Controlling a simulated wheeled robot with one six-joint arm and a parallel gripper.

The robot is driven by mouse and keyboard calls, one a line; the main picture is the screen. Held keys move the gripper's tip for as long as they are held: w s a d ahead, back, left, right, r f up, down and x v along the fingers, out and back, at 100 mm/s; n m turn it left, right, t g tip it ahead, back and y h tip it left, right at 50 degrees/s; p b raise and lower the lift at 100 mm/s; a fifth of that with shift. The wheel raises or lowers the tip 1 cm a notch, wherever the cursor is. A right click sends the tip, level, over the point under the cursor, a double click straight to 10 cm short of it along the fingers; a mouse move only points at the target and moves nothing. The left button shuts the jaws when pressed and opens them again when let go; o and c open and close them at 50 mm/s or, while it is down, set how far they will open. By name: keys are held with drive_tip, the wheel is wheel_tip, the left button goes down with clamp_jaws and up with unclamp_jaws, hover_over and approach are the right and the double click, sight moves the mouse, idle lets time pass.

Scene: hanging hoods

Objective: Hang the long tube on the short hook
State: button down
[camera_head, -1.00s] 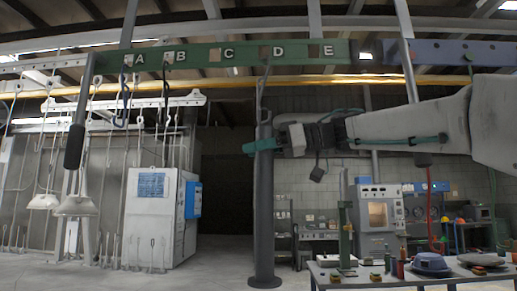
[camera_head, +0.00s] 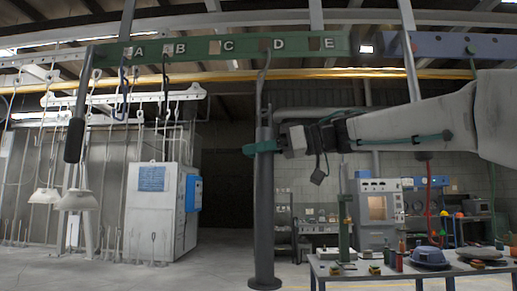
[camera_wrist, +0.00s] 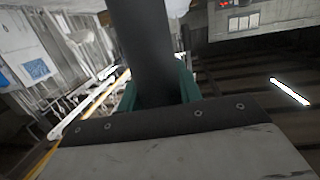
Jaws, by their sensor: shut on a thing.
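The long tube (camera_head: 264,215) is dark grey, upright, with a wider foot. My gripper (camera_head: 262,147) has teal fingers shut around its upper part. In the wrist view the tube (camera_wrist: 143,45) stands between the teal fingers (camera_wrist: 158,90). A thin grey hook (camera_head: 261,85) rises from the tube's top to the green rail near slot D; I cannot tell whether it bears on the rail. Dark hooks hang from the rail at slot A (camera_head: 122,95) and slot B (camera_head: 166,90). Which is the short hook is not clear.
The green rail (camera_head: 240,62) crosses overhead with lettered slots A to E. A grey bar with a dark end (camera_head: 75,140) hangs at its left. A workbench (camera_head: 385,283) with tools stands at lower right. The floor at lower left centre is clear.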

drive_tip(key=shift+f, duration=0.25)
